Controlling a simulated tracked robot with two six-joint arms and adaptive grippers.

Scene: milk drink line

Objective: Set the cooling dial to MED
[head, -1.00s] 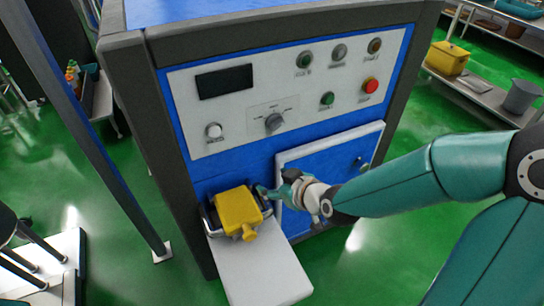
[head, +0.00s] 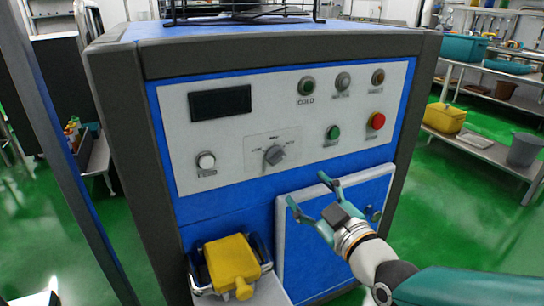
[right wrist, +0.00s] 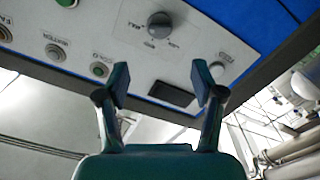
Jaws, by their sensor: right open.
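The cooling dial (head: 274,155) is a grey knob on the white control panel (head: 231,160) of the blue machine. Small labels surround it, too small to read surely, and I cannot tell which mark it points to. The dial also shows at the top of the right wrist view (right wrist: 159,25). My right gripper (head: 308,190) is open and empty, in front of the white-framed door, below and right of the dial and apart from it. Its two fingers (right wrist: 161,82) stand apart in the right wrist view. My left gripper is not in view.
A dark display (head: 220,103), a white button (head: 206,161), a green button (head: 333,132) and a red button (head: 377,120) surround the dial. A yellow container (head: 232,262) sits below the panel. The blue door (head: 340,235) stands lower right.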

